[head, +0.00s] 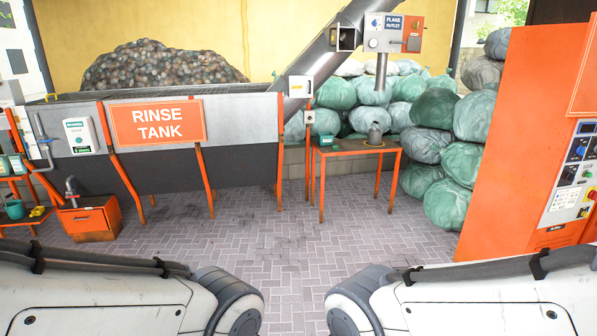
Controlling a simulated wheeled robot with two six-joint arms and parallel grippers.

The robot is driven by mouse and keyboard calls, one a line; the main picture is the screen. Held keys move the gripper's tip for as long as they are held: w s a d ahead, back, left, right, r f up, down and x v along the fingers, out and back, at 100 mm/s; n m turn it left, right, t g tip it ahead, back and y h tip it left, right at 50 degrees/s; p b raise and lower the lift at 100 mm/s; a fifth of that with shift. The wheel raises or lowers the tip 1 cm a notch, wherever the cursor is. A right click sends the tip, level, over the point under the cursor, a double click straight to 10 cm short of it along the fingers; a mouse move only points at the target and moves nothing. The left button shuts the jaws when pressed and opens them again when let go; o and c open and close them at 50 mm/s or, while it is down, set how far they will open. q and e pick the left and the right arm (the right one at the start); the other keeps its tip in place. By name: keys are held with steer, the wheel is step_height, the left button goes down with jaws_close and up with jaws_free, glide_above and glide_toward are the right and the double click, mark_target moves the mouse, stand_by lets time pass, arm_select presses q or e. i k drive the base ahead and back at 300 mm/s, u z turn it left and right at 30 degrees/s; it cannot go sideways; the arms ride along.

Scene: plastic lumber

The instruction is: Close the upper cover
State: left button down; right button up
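I cannot tell for certain which part is the upper cover. A tall orange machine cabinet (520,130) stands at the right, with a control panel (572,175) of buttons and a red knob on its face. An orange panel (585,75) sits above those controls and is cut off by the picture's right edge; whether it is open or shut is unclear. My two white arms show along the bottom left and bottom right, well short of the cabinet front. Neither gripper is in the picture.
A rinse tank with an orange sign (158,122) stands at the left. An orange box (88,218) sits at the left. The brick floor (290,235) between is clear.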

mark_target(335, 31)
steer(key=i, duration=2)
steer(key=z, duration=0.3)
steer(key=i, duration=2.05)
steer(key=z, duration=0.35)
